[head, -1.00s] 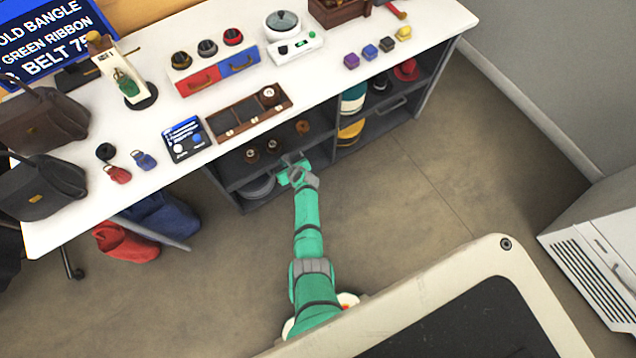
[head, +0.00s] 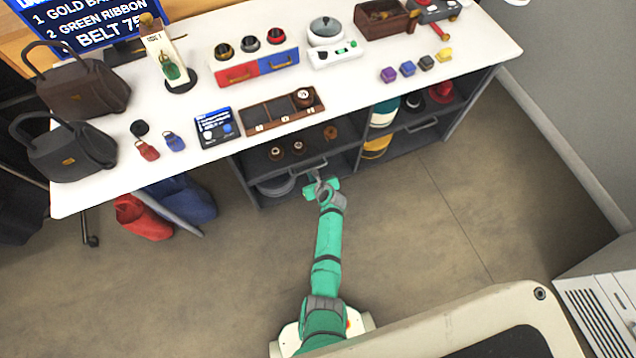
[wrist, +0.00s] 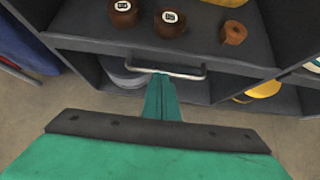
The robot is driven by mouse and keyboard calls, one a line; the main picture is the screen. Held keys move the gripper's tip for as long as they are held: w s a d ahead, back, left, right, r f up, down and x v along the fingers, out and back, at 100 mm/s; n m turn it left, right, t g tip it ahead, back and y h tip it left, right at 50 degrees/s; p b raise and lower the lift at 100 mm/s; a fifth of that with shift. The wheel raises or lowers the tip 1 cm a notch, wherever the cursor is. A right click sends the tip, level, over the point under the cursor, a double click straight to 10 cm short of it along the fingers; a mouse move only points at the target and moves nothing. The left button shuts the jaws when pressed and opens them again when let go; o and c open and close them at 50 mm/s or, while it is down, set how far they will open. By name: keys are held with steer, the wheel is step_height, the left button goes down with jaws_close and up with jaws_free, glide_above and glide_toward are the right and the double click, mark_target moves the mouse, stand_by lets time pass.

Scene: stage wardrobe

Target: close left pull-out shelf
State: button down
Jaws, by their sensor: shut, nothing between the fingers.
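The left pull-out shelf (head: 262,168) is a dark grey board in the left bay under the white counter. Brown rolls (head: 277,153) stand on it, and its front edge and metal bar handle (wrist: 190,75) show in the wrist view. My gripper (head: 320,187) is at the handle, in front of the shelf. In the wrist view my green gripper (wrist: 162,85) is shut with nothing held, its tip at the middle of the handle, apparently touching it. How far the shelf stands out of the bay is hard to tell.
A right-hand shelf with its own handle (head: 423,125) is beside it. Grey plates (head: 275,187) lie below the left shelf. Red (head: 143,217) and blue bags hang at left. The floor (head: 430,220) in front is clear.

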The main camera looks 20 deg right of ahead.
steer(key=v, duration=0.6)
steer(key=shift+s+d+r, duration=0.2)
steer(key=shift+d+r, duration=0.05)
steer(key=shift+r, duration=0.1)
steer(key=s+a+r+n+t+h, duration=0.15)
steer(key=s+r+n, duration=0.25)
steer(key=s+n, duration=0.6)
steer(key=s+a+r+n+h, duration=0.1)
steer(key=s+a+r+n, duration=0.25)
steer(key=s+n, duration=0.6)
steer(key=s+a+r+n+t, duration=0.1)
steer(key=s+a+r+n, duration=0.2)
steer(key=r, duration=0.6)
steer(key=s+a+r+n+t+y, duration=0.1)
steer(key=s+a+r+n+t, duration=0.1)
steer(key=s+r+n, duration=0.5)
steer(key=s+a+r+n+t, duration=0.1)
steer(key=s+a+r+n, duration=0.3)
steer(key=r, duration=0.7)
steer(key=shift+s+r+n, duration=0.25)
steer(key=shift+s+n, duration=0.4)
steer(key=shift+s, duration=0.15)
steer(key=shift+a+t+y, duration=0.1)
steer(key=shift+t+y, duration=0.15)
